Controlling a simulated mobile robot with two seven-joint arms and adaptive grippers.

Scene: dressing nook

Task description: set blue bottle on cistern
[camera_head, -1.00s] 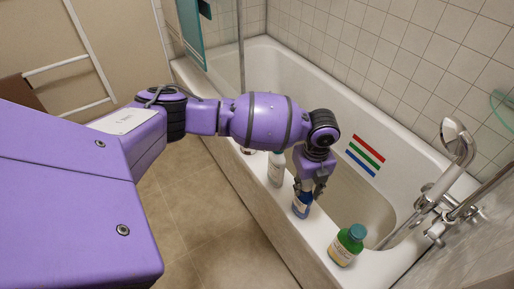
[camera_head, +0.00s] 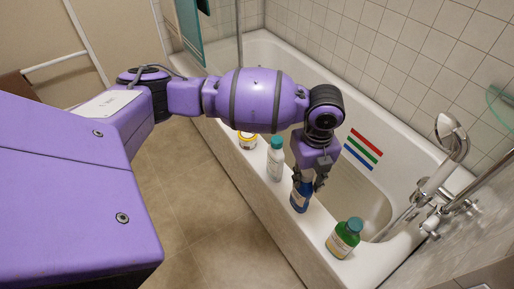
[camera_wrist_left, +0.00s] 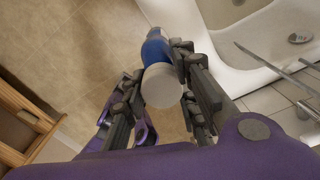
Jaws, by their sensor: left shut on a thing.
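The blue bottle (camera_head: 299,199) is at the bathtub's near rim in the head view, upright or nearly so. My left gripper (camera_head: 309,181) reaches down from above and is shut on it. In the left wrist view the bottle (camera_wrist_left: 155,50) points away between the fingers of my left gripper (camera_wrist_left: 165,75), with its pale round end towards the camera. I cannot tell whether its base touches the rim. No cistern shows in these views. My right gripper is not in view.
A white bottle with a teal cap (camera_head: 275,160) and a green bottle (camera_head: 343,238) stand on the tub rim (camera_head: 318,226), on either side of the blue one. A yellow-and-white tub (camera_head: 247,141) stands farther back. A shower handset (camera_head: 447,135) is at right. Open floor (camera_head: 190,190) lies left.

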